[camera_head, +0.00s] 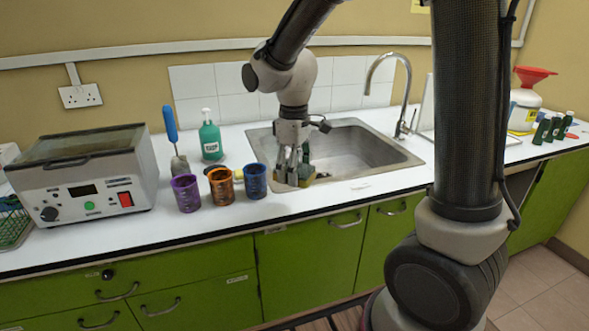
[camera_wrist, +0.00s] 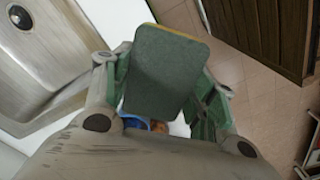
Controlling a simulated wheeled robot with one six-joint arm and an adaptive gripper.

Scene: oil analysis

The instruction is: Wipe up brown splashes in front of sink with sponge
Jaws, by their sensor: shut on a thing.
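My gripper (camera_head: 289,176) points down at the front left rim of the sink (camera_head: 350,152). It is shut on the sponge (camera_wrist: 165,72), which has a dark green-grey face and a yellow edge. In the head view the sponge (camera_head: 306,174) shows partly behind the fingers, low over or on the front rim; I cannot tell if it touches. A small brown mark (camera_head: 323,176) shows on the rim just right of the sponge. Any other splashes under or behind the gripper are hidden.
Purple (camera_head: 186,193), orange (camera_head: 221,187) and blue (camera_head: 255,181) cups stand close left of my gripper. A green soap bottle (camera_head: 210,138) and a blue-handled brush (camera_head: 171,125) stand behind them. The tap (camera_head: 402,100) rises behind the sink. The counter's front right is clear.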

